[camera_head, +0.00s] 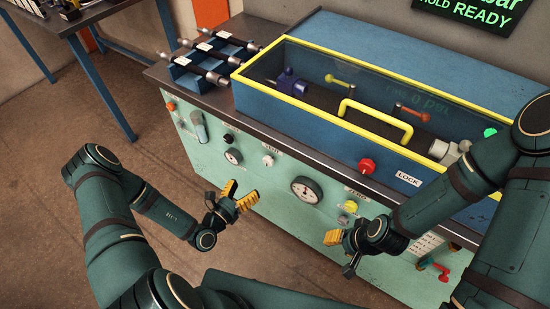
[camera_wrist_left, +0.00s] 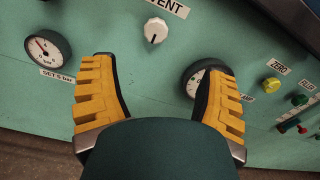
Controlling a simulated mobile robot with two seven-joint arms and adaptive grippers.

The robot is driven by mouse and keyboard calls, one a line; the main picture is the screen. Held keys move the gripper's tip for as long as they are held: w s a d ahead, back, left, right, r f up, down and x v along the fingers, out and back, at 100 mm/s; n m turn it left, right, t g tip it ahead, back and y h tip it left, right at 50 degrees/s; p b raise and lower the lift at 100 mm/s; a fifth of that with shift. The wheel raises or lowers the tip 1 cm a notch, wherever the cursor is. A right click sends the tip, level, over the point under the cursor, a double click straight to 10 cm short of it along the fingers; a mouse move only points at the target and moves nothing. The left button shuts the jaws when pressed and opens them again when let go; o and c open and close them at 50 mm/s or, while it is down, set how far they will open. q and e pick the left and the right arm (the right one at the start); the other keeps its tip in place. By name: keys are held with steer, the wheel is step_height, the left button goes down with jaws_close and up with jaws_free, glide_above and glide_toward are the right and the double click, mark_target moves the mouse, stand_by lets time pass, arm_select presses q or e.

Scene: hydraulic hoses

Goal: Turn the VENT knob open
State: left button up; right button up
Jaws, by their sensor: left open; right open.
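The VENT knob (camera_wrist_left: 156,29) is a white round knob with a dark pointer line, on the pale green front panel below the VENT label (camera_wrist_left: 167,7). In the head view the knob (camera_head: 268,161) sits left of the large gauge. My left gripper (camera_head: 239,195) is open and empty, in front of the panel and below the knob. In the left wrist view its yellow fingers (camera_wrist_left: 152,100) are spread, with the knob above and between them, not touched. My right gripper (camera_head: 342,245) is open and empty, low in front of the panel's right part.
A gauge (camera_wrist_left: 44,48) with a SET 5 bar label is left of the knob. A large gauge (camera_head: 307,190) is right of it. A red button (camera_head: 366,166) and a yellow ZERO knob (camera_head: 350,206) are further right. A yellow-framed box (camera_head: 300,110) tops the bench.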

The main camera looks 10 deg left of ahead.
mark_target(266, 162)
arm_select(q)
steer(key=x, duration=0.4)
steer(key=b+x, duration=0.1)
steer(key=x, duration=0.4)
steer(key=b+x, duration=0.1)
steer(key=x, duration=0.3)
steer(key=shift+w+a, duration=0.15)
steer(key=shift+w, duration=0.35)
steer(key=c, duration=1.2)
